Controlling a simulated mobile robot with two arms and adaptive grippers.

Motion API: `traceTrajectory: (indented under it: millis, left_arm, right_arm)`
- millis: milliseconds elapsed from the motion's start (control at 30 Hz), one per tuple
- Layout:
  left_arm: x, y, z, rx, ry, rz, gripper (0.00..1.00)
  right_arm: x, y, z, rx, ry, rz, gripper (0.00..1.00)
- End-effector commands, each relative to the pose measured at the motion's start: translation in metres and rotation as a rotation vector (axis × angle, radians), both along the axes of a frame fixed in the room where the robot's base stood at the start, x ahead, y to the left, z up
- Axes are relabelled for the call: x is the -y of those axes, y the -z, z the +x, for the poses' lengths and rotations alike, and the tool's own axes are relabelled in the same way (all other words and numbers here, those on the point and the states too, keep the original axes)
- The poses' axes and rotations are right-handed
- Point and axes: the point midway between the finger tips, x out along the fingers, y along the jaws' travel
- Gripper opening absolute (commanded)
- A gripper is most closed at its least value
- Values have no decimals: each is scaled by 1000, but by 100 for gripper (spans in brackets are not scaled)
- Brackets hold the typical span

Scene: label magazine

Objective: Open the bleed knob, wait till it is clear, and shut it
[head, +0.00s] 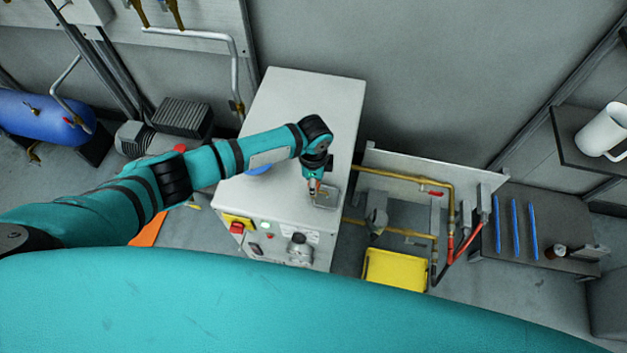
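A white cabinet (300,110) stands in the middle of the head view. My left arm reaches over it from the left. My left gripper (315,187) points down at the cabinet's top near its front right, by a small grey square fitting (326,197). The fingers are too small to tell open from shut, or whether they touch the fitting. No part is clearly recognisable as the bleed knob; the gripper may hide it. A round metal knob (299,244) is on the cabinet's front. My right gripper is not in view.
Right of the cabinet are brass pipes (400,180) with a red-handled valve, a yellow bin (394,269) and a dark bench (560,222) with blue rods. A white mug (601,132) sits on a shelf. A blue tank (40,117) is at left.

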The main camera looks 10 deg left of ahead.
Motion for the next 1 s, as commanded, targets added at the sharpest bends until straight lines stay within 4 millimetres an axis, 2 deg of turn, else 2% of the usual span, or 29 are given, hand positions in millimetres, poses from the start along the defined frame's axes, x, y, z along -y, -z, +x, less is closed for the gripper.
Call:
traceTrajectory:
  millis: [700,1000]
  left_arm:
    - [1,-1,2,5,677,-3,0]
    - [1,-2,2,5,902,-3,0]
  right_arm:
    - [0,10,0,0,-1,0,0]
    - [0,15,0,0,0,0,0]
